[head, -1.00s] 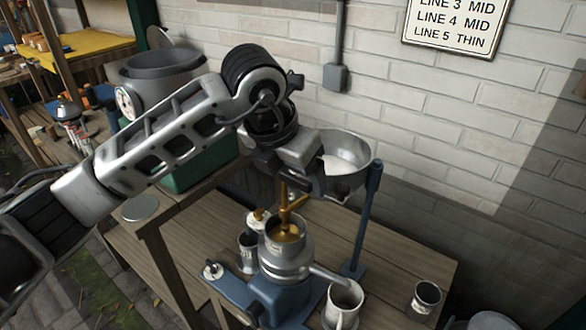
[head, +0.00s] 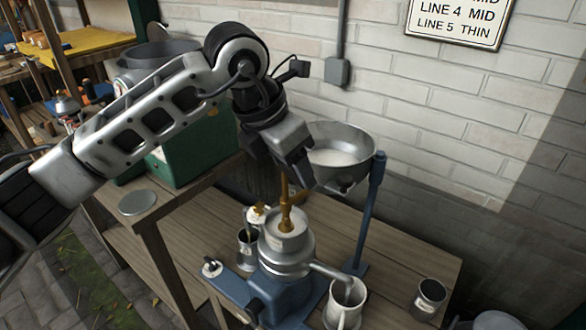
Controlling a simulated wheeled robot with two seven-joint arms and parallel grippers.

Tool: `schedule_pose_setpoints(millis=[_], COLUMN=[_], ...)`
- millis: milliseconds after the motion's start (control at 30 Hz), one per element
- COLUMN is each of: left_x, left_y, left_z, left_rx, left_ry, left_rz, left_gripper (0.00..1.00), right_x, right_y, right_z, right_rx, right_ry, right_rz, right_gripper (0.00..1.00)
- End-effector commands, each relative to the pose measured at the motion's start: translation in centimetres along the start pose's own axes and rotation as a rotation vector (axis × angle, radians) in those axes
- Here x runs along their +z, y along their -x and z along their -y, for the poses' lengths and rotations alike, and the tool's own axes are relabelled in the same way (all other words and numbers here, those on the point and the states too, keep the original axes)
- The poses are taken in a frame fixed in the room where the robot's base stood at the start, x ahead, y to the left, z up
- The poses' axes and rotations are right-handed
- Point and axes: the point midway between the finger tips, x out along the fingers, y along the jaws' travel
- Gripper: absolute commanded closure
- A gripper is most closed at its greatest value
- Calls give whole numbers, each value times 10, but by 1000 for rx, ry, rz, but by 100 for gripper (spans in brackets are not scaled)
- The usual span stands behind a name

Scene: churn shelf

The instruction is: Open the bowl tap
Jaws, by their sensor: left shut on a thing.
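The metal bowl (head: 352,183) holds white liquid and is held up by a blue post (head: 371,215). A brass tap (head: 286,212) comes down at the bowl's left side, over the open top of the metal machine (head: 287,258). My left gripper (head: 291,177) reaches down beside the bowl, at the top of the brass tap. It is shut on the tap, though its fingers partly hide the grip and the handle. My right gripper is not in view.
A mug (head: 344,303) stands under the machine's spout, and a metal cup (head: 428,298) stands to the right on the wooden bench (head: 390,262). A green box (head: 190,150) is at left, and a brick wall is behind.

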Motion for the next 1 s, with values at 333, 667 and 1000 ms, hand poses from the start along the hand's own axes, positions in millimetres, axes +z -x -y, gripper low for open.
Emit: schedule_pose_setpoints(millis=[333,667,1000], left_x=[-6,-11,-14], left_y=[2,6,9], left_z=[-4,-9,-15], left_rx=[-125,-245,-367], left_ry=[-302,-591,-883], left_rz=[4,3,3], left_gripper=[64,64,64], right_x=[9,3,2], right_y=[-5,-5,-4], right_z=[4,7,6], right_rx=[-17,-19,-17], right_ry=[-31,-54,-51], right_rz=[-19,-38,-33], right_gripper=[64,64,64])
